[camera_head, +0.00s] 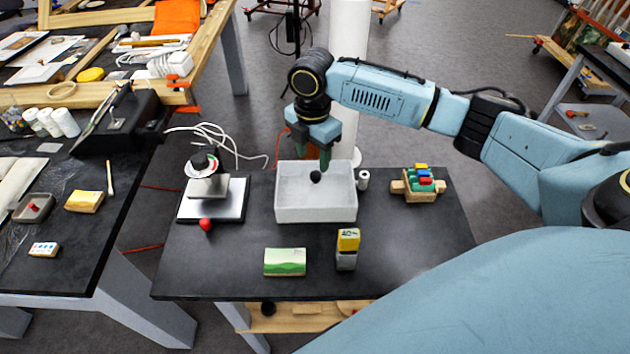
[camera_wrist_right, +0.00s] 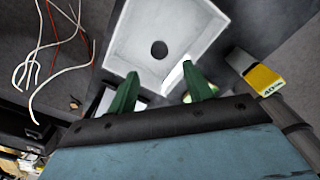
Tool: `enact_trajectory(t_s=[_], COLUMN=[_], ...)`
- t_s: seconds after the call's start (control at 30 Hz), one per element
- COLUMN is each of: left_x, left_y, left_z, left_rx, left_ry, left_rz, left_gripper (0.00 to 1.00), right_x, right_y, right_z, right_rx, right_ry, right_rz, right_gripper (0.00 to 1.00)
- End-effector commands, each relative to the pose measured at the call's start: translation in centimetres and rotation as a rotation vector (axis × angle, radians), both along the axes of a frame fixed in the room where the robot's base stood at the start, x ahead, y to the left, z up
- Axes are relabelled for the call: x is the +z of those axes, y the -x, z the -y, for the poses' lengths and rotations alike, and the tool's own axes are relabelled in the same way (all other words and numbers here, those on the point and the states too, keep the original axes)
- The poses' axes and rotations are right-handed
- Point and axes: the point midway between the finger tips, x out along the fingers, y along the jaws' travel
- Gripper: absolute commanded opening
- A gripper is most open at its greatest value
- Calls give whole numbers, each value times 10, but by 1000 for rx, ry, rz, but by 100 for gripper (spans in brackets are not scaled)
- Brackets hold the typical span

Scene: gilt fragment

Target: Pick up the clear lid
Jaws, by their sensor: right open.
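No clear lid shows plainly; a see-through lid is hard to make out here. A dark round knob or ball (camera_head: 316,177) is inside the white tray (camera_head: 287,207), and it also shows in the right wrist view (camera_wrist_right: 159,50). I cannot tell whether it belongs to the lid. My right gripper (camera_head: 313,149), with green fingers, points down over the back part of the tray, empty. In the right wrist view its two fingers (camera_wrist_right: 160,75) are spread apart, with the dark round thing between and beyond their tips. My left gripper is not in view.
Left of the tray stand a scale with a dial (camera_head: 205,164) and a red ball (camera_head: 206,225). In front are a green card-like box (camera_head: 285,262) and a yellow-topped container (camera_head: 347,240). Right are a small white cylinder (camera_head: 363,180) and a wooden block holder (camera_head: 418,186). The table's right front is clear.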

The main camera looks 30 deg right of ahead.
Motion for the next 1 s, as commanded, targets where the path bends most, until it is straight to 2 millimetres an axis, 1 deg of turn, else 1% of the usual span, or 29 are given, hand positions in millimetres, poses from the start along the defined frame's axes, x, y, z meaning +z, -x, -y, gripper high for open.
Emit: enact_trajectory(t_s=[0.07, 0.17, 0.23, 0.33, 0.4, 0.5, 0.6, 0.77, 0.8, 0.87, 1.0], left_x=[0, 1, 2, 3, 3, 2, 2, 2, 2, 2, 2], left_y=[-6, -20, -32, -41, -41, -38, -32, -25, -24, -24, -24], left_z=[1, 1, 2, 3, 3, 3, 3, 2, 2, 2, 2], left_rx=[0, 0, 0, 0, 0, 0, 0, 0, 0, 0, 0], left_ry=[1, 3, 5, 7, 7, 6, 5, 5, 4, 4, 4], left_rz=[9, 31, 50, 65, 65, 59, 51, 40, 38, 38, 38], left_gripper=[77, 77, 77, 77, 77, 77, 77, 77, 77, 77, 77], right_x=[-7, -12, -20, -36, -46, -56, -60, -61, -60, -60, -60], right_y=[0, 1, 1, 1, 1, 0, 0, 0, 0, 0, 0], right_z=[0, 1, 3, 7, 8, 8, 8, 8, 8, 8, 8], right_rx=[0, 0, 0, -2, 0, 0, 0, 0, 0, 0, 0], right_ry=[-1, 0, 0, 2, 1, 0, 1, 1, 1, 1, 1], right_rz=[-1, -2, -2, -3, -3, 0, 0, 1, 1, 1, 1], right_gripper=[51, 51, 51, 51, 51, 51, 51, 51, 49, 41, 23])
